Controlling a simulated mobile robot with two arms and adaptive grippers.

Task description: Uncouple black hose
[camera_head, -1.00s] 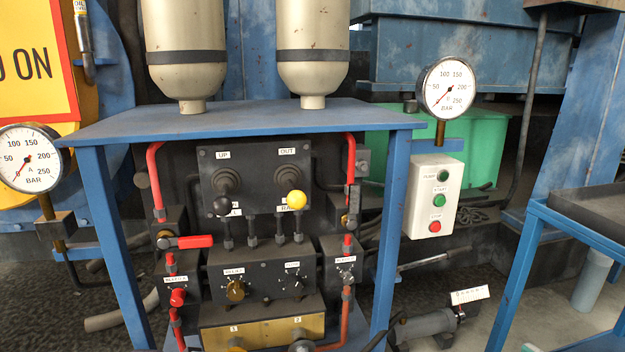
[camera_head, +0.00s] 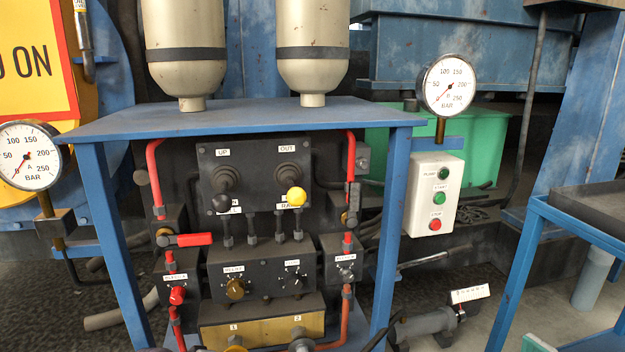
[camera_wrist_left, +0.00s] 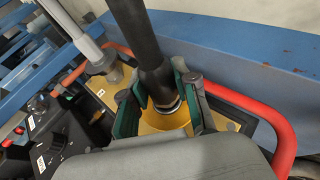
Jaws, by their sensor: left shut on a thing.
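The black hose (camera_wrist_left: 135,38) stands in the left wrist view with its dark coupling end at a gold collar (camera_wrist_left: 165,122) on the brass block. My left gripper (camera_wrist_left: 160,98) has its green-padded fingers on both sides of the hose's lower end and is shut on it. Whether the hose end is seated in the collar or just above it is hard to tell. In the head view the brass block (camera_head: 262,329), marked 1 and 2, sits low in the blue frame. My left gripper cannot be made out there, and my right gripper is not in view.
A silver pipe (camera_wrist_left: 78,28) stands on the block beside the hose. A red pipe (camera_wrist_left: 262,108) bends close to the gripper. The blue frame top (camera_head: 240,118) overhangs the valve panel. A gauge and button box (camera_head: 433,196) are at right.

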